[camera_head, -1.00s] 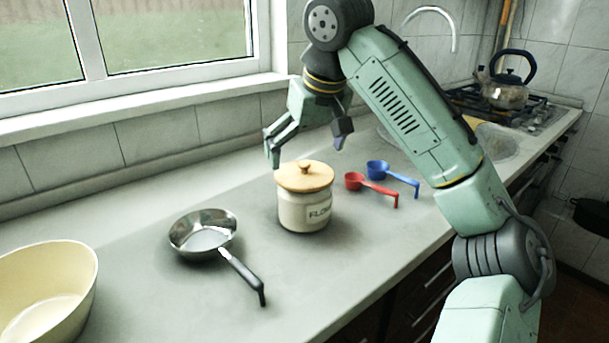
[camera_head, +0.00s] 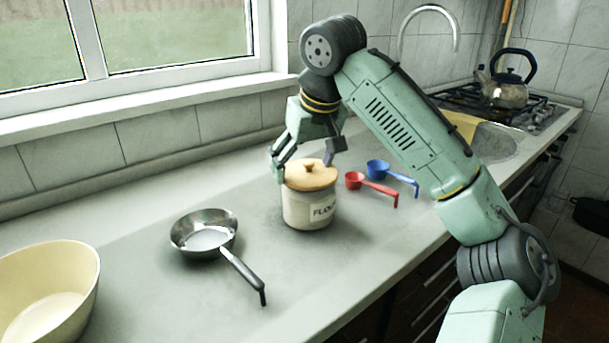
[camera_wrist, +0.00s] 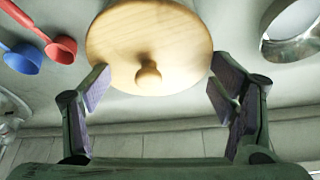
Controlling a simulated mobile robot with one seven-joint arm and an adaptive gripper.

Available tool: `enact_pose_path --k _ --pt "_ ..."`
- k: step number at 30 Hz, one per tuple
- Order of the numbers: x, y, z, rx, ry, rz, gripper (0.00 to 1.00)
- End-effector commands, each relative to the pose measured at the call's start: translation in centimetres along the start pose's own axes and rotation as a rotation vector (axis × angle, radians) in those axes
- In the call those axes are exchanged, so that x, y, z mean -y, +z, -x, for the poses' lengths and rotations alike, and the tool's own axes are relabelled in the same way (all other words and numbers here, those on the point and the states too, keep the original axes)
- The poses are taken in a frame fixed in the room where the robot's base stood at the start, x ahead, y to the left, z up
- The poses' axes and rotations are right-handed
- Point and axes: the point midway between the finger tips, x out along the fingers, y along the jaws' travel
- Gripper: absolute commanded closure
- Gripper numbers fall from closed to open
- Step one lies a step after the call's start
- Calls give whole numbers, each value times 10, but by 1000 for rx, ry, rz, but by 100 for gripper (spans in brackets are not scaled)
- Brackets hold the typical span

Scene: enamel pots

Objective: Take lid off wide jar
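The wide jar (camera_head: 309,212) is cream with a "FLOUR" label and stands upright on the counter. Its round wooden lid (camera_head: 321,178) with a small knob (camera_head: 308,168) sits on top. The lid (camera_wrist: 125,45) and knob (camera_wrist: 148,74) also show in the wrist view, at the top middle. My gripper (camera_head: 304,170) is at the lid's far side, low over the jar. In the wrist view my gripper (camera_wrist: 160,85) is open, its fingers spread to the left and right of the knob. The knob stands free between them. Whether a finger touches the lid's edge, I cannot tell.
A steel pan (camera_head: 205,233) lies left of the jar, its handle toward the front edge. Red (camera_head: 370,184) and blue (camera_head: 385,170) measuring scoops lie to the right. A cream bowl (camera_head: 70,285) is at front left. A kettle (camera_head: 505,88) stands on the stove. Counter between is clear.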

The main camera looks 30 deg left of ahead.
Motion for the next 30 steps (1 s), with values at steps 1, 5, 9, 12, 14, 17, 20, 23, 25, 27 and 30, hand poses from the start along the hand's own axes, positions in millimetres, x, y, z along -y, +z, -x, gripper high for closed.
enact_pose_path --k 1,5,9,12,14,17,20,23,25,27,30 --pt "-1 1 -2 5 2 -2 39" --pt "-1 1 -2 6 2 -3 48" --pt "-2 2 -3 8 1 -3 57" --pt "-2 2 -4 9 1 -4 59" --pt "-2 2 -4 10 2 -4 60" --pt "-2 3 -5 12 2 -5 62" --pt "-3 3 -5 13 2 -5 63" --pt "-3 3 -6 14 2 -5 63" --pt "-3 3 -6 14 3 -6 63" --pt "-3 4 -6 15 3 -6 63" --pt "-4 3 -5 15 3 -6 63"
